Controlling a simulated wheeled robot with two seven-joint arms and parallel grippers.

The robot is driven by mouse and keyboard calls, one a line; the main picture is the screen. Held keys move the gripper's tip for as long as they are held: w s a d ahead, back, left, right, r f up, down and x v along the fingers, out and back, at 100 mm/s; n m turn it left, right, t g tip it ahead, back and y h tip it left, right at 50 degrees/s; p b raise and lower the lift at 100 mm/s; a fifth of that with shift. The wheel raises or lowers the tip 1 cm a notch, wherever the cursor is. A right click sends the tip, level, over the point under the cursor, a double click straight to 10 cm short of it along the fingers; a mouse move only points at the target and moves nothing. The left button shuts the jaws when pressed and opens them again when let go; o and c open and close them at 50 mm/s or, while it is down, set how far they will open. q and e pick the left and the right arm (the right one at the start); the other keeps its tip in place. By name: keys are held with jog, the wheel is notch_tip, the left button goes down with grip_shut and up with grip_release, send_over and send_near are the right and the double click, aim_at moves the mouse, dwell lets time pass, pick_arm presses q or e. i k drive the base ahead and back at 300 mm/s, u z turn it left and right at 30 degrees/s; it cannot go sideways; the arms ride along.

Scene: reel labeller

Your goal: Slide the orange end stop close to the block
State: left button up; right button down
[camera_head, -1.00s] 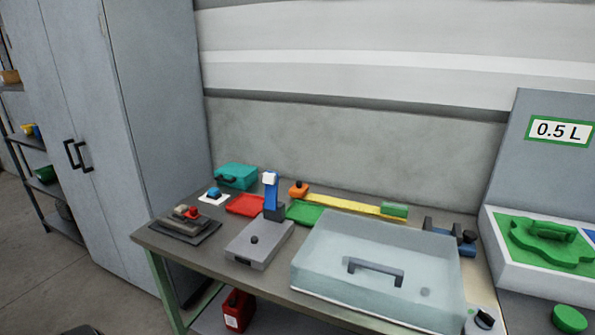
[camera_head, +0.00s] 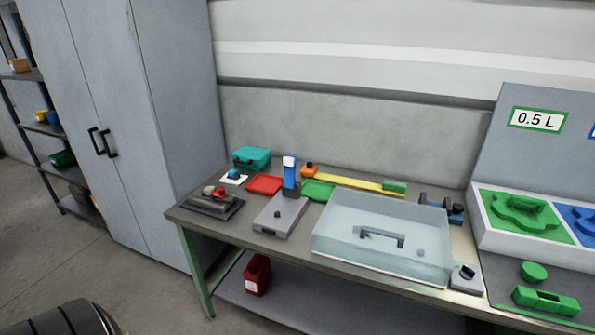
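The orange end stop (camera_head: 309,170) sits at the left end of a yellow rail (camera_head: 350,183) at the back of the workbench. A green block (camera_head: 394,188) sits at the rail's right end. A long stretch of bare yellow rail lies between the two. Neither of my grippers shows in the head view, so nothing is seen touching the end stop or the block.
A clear box with a handle (camera_head: 384,236) stands in front of the rail. A grey device with a blue upright (camera_head: 290,176), red tray (camera_head: 265,184), green tray (camera_head: 318,191) and teal case (camera_head: 251,158) stand to the left. A grey cabinet (camera_head: 130,130) is left of the workbench (camera_head: 225,237).

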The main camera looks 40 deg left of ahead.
aim_at(310, 170)
jog(key=k, duration=0.8)
jog(key=u, duration=0.75)
jog(key=i, duration=0.75)
jog(key=u, duration=0.75)
jog(key=i, duration=0.95)
jog(key=z, duration=0.55)
jog(key=i, duration=0.7)
jog(key=z, duration=0.8)
